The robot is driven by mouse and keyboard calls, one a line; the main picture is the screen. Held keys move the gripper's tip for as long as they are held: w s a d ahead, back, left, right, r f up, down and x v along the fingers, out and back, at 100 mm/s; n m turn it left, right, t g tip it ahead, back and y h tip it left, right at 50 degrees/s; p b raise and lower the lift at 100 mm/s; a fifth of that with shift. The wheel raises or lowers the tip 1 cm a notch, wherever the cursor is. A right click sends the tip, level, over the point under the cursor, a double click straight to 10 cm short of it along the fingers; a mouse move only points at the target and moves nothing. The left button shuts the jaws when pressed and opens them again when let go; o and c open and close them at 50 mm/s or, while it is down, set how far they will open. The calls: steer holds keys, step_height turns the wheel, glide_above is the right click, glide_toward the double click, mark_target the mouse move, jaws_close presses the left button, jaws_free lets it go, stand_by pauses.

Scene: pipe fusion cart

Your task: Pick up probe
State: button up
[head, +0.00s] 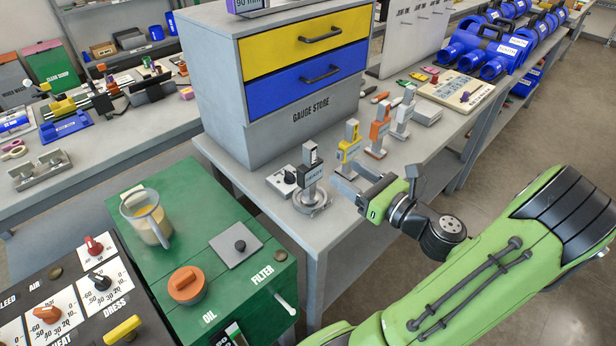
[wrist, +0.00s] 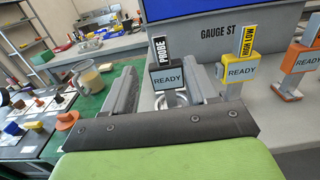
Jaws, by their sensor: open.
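My gripper (head: 352,180) is open and empty, just to the right of the probe in the head view. In the wrist view my gripper's two fingers (wrist: 160,84) frame the probe, which stands beyond them. I see no contact. The probe's lower part is partly hidden by my gripper in the wrist view.
A yellow HIGH LOW gauge (head: 349,147) stands beside the probe, with an orange gauge (head: 378,132) and a grey one (head: 402,112) further along. The gauge store cabinet (head: 277,119) rises behind. A green cart (head: 195,262) with a clear jug (head: 147,219) is at the left.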

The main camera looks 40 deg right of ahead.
mark_target(304, 145)
steer(key=w+b, duration=0.1)
steer(key=w, duration=0.7)
steer(key=shift+w+f, duration=0.15)
steer(key=shift+w, duration=0.2)
steer(key=w+b, duration=0.1)
steer(key=w, duration=0.5)
steer(key=shift+a, duration=0.15)
steer(key=shift+s, duration=0.15)
jaws_close()
